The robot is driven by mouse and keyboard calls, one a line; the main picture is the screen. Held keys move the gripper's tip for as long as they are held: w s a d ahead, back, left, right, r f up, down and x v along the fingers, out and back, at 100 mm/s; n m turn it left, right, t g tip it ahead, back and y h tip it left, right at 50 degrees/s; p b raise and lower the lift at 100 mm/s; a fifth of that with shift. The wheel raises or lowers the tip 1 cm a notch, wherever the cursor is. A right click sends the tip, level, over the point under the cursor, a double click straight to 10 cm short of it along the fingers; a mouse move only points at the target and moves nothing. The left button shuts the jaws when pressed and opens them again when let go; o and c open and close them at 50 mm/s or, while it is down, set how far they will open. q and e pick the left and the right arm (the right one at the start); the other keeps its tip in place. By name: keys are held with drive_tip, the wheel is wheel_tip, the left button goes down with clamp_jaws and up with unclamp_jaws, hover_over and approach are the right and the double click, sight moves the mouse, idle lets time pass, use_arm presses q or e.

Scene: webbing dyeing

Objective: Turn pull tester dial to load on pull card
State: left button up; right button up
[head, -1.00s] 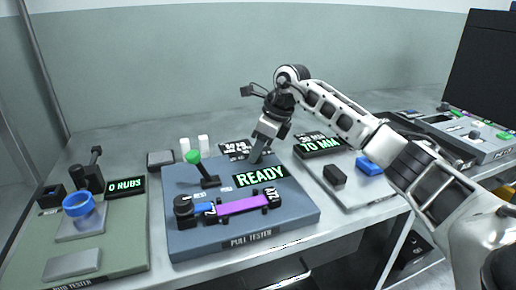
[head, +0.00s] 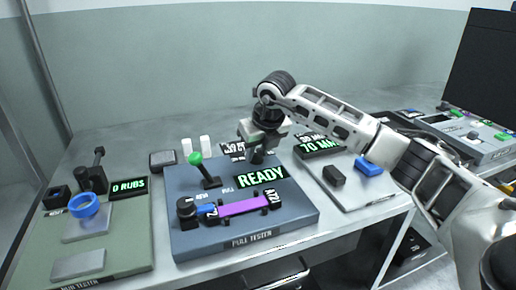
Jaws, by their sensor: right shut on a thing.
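The pull tester (head: 190,242) is a blue-grey board on the bench, labelled PULL TESTER at its front edge. Its display (head: 258,177) reads READY in green. A green-knobbed lever (head: 196,159) stands at its left rear. A purple webbing strip (head: 243,207) lies between two black clamps at the front. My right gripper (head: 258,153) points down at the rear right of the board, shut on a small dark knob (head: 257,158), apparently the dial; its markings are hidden. The pull card (head: 233,149) seems to be the dark card behind, too small to read and partly hidden. My left gripper is out of view.
The rub tester (head: 120,262), with a blue ring (head: 84,205) and a 0 RUBS display (head: 129,187), stands at left. At right a board carries a 70 MM display (head: 318,146), a black block (head: 334,175) and a blue block (head: 368,166).

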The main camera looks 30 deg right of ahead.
drive_tip(key=m, duration=0.2)
drive_tip(key=m+h, duration=0.1)
drive_tip(key=m, duration=0.1)
drive_tip(key=shift+a+m+g+h, duration=0.15)
drive_tip(key=shift+m+g+h, duration=0.15)
drive_tip(key=m+h, duration=0.1)
drive_tip(key=m, duration=0.2)
drive_tip(key=shift+w+g, duration=0.1)
drive_tip(key=shift+g, duration=0.2)
drive_tip(key=shift+m, duration=0.7)
drive_tip(key=shift+h, duration=0.3)
drive_tip(key=o, duration=1)
drive_tip(key=shift+g, duration=0.3)
